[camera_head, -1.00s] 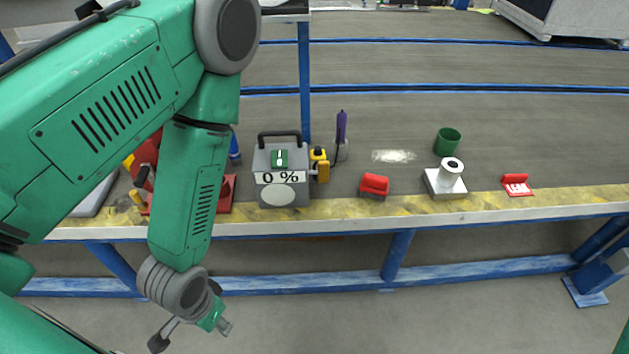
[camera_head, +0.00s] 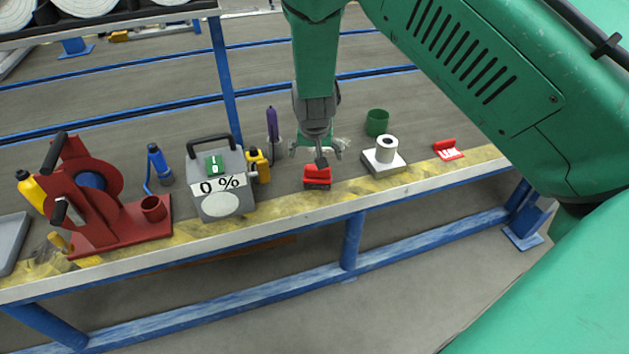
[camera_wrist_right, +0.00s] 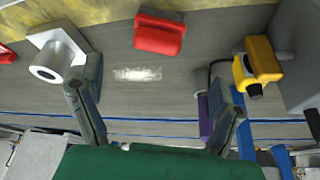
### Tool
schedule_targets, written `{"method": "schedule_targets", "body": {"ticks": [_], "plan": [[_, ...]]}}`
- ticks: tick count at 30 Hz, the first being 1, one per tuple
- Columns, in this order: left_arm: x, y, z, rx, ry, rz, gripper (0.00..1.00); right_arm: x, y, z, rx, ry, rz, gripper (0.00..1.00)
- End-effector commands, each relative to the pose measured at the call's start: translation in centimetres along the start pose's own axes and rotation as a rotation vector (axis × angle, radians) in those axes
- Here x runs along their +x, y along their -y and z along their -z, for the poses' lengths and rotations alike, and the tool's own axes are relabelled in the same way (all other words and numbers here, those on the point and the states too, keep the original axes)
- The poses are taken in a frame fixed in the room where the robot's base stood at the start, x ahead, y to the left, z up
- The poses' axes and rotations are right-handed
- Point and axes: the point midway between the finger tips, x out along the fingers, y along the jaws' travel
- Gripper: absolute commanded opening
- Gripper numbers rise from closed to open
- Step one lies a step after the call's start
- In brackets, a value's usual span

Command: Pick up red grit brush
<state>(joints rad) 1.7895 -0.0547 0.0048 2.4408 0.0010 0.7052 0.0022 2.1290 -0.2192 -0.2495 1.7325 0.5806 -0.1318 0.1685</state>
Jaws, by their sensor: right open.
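The red grit brush (camera_head: 317,177), a small red block with a dark underside, lies on the table near its yellow front edge in the head view. It also shows at the top of the right wrist view (camera_wrist_right: 160,35). My right gripper (camera_head: 317,150) is above and just behind the brush, pointing down, with its fingers spread and nothing between them. In the right wrist view the open fingers (camera_wrist_right: 155,100) stand wide apart, with the brush beyond them and apart from them. My left gripper is not in view.
Left of the brush stand a grey charger box (camera_head: 222,190), a yellow tool (camera_head: 258,165) and a red machine (camera_head: 95,195). Right of it are a white spool on a square base (camera_head: 384,158), a green cup (camera_head: 377,122) and a red-and-white item (camera_head: 448,150).

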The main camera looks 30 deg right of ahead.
Motion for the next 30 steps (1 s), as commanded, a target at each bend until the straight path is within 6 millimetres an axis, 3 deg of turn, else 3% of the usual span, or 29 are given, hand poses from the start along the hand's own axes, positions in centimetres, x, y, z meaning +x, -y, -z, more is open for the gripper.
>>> {"method": "schedule_targets", "body": {"ticks": [3,12,21,30], "plan": [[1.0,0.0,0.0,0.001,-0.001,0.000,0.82,2.7,0.0,-0.2,-0.001,0.000,-0.001,0.86],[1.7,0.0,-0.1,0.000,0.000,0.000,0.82,5.0,0.1,-0.1,-0.005,-0.004,-0.003,0.86],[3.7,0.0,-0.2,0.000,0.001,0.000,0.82,9.4,0.0,0.1,-0.004,-0.002,-0.003,0.86],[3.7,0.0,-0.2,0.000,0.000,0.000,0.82,9.7,0.1,0.2,-0.004,-0.004,-0.002,0.86]]}}
